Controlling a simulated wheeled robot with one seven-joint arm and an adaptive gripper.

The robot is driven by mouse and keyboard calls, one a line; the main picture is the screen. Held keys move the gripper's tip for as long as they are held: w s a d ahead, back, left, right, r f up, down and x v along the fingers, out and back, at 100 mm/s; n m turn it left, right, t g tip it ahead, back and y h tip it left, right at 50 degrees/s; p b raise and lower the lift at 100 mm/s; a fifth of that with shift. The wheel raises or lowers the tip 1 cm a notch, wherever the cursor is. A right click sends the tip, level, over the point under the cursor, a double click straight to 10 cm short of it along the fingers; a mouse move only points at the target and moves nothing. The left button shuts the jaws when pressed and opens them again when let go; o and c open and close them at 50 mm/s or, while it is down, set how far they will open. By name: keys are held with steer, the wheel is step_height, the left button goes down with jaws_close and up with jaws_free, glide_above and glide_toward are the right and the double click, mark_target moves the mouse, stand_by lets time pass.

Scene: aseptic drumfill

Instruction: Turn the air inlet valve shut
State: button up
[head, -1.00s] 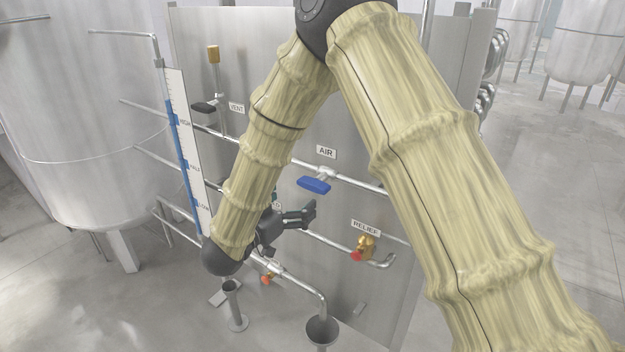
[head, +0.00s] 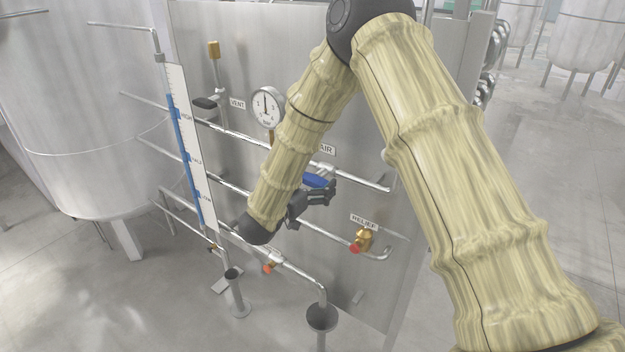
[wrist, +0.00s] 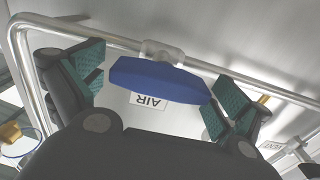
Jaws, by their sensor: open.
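The air inlet valve has a blue handle (head: 318,181), just below the AIR label (head: 327,150) on the steel panel. In the wrist view the blue handle (wrist: 160,80) lies lengthwise along its pipe, below the valve body (wrist: 162,50). My gripper (head: 322,191) is at the handle in the head view and partly covers it. In the wrist view my gripper's green-padded fingers (wrist: 158,84) are spread wide, one beyond each end of the handle, with gaps visible. The fingers hold nothing.
The RELIEF valve (head: 364,240) is below right of my gripper. The VENT valve's black handle (head: 204,103) and a pressure gauge (head: 266,106) are up left. A lower pipe has an orange-handled valve (head: 270,267). A funnel (head: 321,317) stands below.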

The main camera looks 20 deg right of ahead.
steer(key=c, duration=0.9)
steer(key=shift+c, duration=0.2)
steer(key=shift+f+m+b, duration=0.15)
steer(key=shift+m+b, duration=0.15)
steer(key=shift+b, duration=0.3)
steer(key=shift+f+b, duration=0.1)
steer(key=shift+b, duration=0.35)
steer(key=m+b, duration=0.3)
steer(key=b, duration=0.1)
steer(key=shift+f+b, duration=0.15)
steer(key=shift+b, duration=0.25)
steer(key=m+b, duration=0.3)
steer(key=b, duration=0.2)
steer(key=m+b, duration=0.3)
steer(key=b, duration=0.2)
steer(key=shift+s+d+f, duration=0.1)
steer(key=shift+s+d, duration=0.05)
steer(key=m+b, duration=0.6)
steer(key=b, duration=0.4)
steer(key=shift+f, duration=0.1)
steer(key=m+b, duration=0.1)
steer(key=b, duration=0.2)
steer(key=shift+m, duration=0.4)
steer(key=shift+r+m+b, duration=0.25)
steer(key=shift+m+b, duration=0.15)
steer(key=shift+b, duration=0.15)
